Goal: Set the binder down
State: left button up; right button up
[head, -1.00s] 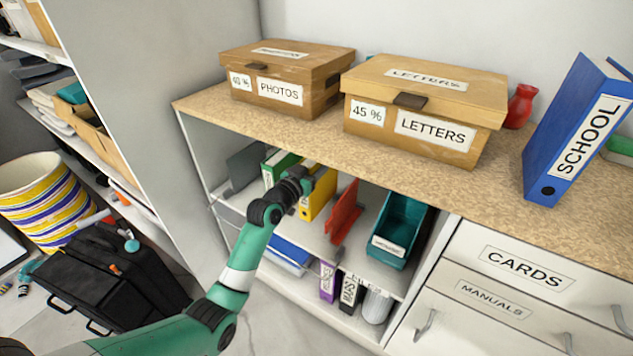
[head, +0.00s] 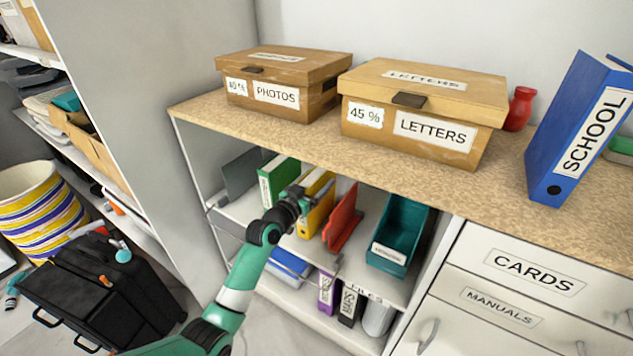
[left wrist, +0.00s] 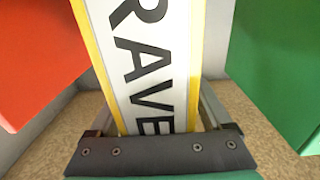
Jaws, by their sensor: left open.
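The yellow binder (head: 320,217) stands on the upper shelf of the open cabinet, between a green binder (head: 278,181) and a red one (head: 343,217). My left gripper (head: 304,201) is at its near, spine side. In the left wrist view, the yellow binder's white label (left wrist: 150,65) shows the letters "RAVE". The fingers of my left gripper (left wrist: 160,125) are open on both sides of the spine, with narrow gaps visible. The binder's far side is hidden. My right gripper is in no view.
A teal bin (head: 392,240) stands right of the red binder. The countertop above carries a photos box (head: 318,92), a letters box (head: 470,105) and a blue school binder (head: 560,125). Purple (head: 326,291) and dark (head: 348,304) binders stand on the lower shelf.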

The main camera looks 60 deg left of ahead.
pick_arm(q)
jog(key=shift+s, duration=0.1)
jog(key=shift+s+d+r+p, duration=0.15)
jog(key=shift+s+p, duration=0.1)
jog(key=shift+p, duration=0.05)
jog(key=p+v, duration=0.3)
jog(key=v, duration=0.8)
jog(key=shift+s, duration=0.15)
